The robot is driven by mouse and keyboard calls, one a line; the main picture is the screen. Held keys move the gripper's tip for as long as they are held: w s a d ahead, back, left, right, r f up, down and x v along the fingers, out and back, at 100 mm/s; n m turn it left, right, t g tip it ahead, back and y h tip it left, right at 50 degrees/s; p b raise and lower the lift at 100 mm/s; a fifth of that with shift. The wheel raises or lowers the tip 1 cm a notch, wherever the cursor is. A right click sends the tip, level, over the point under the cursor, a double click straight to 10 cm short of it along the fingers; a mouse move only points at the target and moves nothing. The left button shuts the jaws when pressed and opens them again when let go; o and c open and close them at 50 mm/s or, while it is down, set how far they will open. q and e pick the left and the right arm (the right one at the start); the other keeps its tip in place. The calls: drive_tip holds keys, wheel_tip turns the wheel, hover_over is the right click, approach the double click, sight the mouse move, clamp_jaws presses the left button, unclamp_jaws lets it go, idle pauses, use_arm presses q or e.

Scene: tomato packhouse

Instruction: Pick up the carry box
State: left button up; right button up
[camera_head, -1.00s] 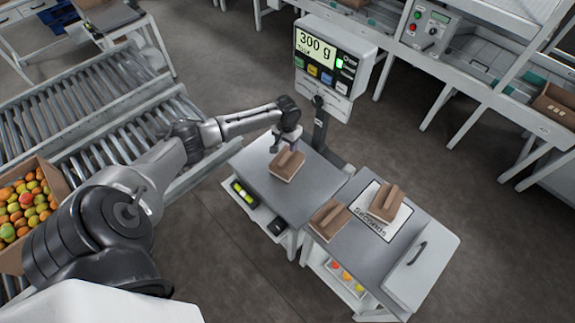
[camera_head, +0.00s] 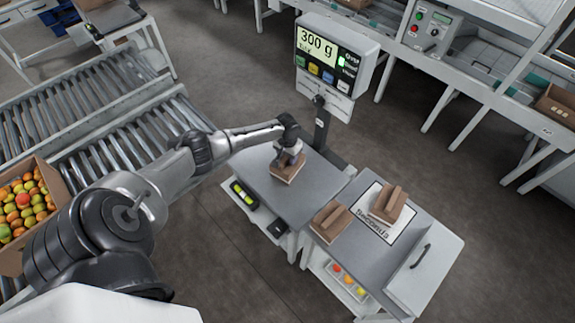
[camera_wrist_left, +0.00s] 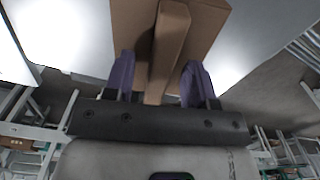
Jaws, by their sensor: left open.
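A brown cardboard carry box (camera_head: 284,174) with a raised centre handle sits on the grey-topped weighing table (camera_head: 250,165). My left gripper (camera_head: 290,157) is right above this box, pointing down, and hides part of it. In the left wrist view the box (camera_wrist_left: 208,30) fills the upper middle, and its handle runs between the two purple fingers of my left gripper (camera_wrist_left: 158,68). The fingers are apart, one on each side of the handle, with gaps visible. My right gripper is not in view.
A scale display (camera_head: 316,48) reading 300 g stands behind the table. The right table holds another carry box (camera_head: 331,222) and one on the "Seconds" sheet (camera_head: 372,229).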

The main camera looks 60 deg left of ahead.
use_arm(q)
clamp_jaws()
idle(0.3)
drive_tip(key=shift+r, duration=0.15)
